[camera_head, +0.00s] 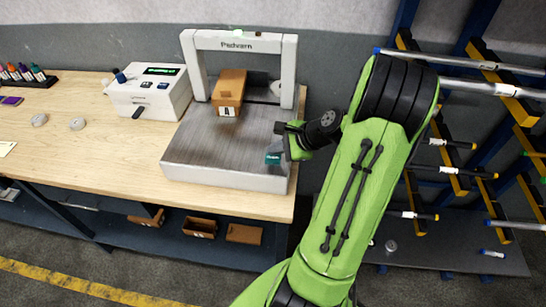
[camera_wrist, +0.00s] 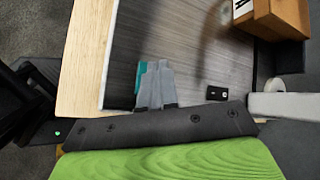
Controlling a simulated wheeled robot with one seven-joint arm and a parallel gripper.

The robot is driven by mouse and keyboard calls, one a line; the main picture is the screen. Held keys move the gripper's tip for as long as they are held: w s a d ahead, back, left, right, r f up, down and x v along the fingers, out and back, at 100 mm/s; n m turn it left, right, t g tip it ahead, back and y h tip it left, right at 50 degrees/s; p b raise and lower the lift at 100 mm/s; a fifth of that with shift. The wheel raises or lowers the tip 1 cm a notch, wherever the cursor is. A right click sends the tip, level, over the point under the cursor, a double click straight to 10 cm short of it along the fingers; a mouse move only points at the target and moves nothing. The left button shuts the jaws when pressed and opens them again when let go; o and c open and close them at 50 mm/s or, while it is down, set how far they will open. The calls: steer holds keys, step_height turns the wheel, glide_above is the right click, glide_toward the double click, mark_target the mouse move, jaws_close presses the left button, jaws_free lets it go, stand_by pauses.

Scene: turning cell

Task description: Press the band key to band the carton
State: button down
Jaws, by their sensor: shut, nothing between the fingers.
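The brown carton (camera_head: 231,82), with a white label marked A, sits on the grey bed of the banding machine (camera_head: 205,150), by the arch. It also shows at the top right of the wrist view (camera_wrist: 285,15). A teal key (camera_head: 272,158) is at the bed's front right; its lettering is too small to read. My gripper (camera_head: 288,150) is over the bed's right side, close by the teal key. In the wrist view its shut, empty fingers (camera_wrist: 154,80) partly cover the teal key (camera_wrist: 140,74). I cannot tell whether they touch it.
A white device (camera_head: 150,92) with a small display stands left of the machine. Small bottles in a rack (camera_head: 25,78) are at the far left. The bench (camera_head: 80,150) is mostly clear in front. A rack of bars (camera_head: 465,130) stands right of my arm.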

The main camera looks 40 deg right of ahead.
mark_target(276, 159)
steer(key=shift+f, duration=0.1)
steer(key=shift+f, duration=0.35)
steer(key=shift+f+b, duration=0.35)
steer(key=shift+f, duration=0.1)
stand_by(0.5)
steer(key=shift+r+p, duration=0.9)
steer(key=shift+p, duration=0.05)
step_height(276, 159, up, 5)
steer(key=p, duration=0.5)
steer(key=shift+r, duration=0.15)
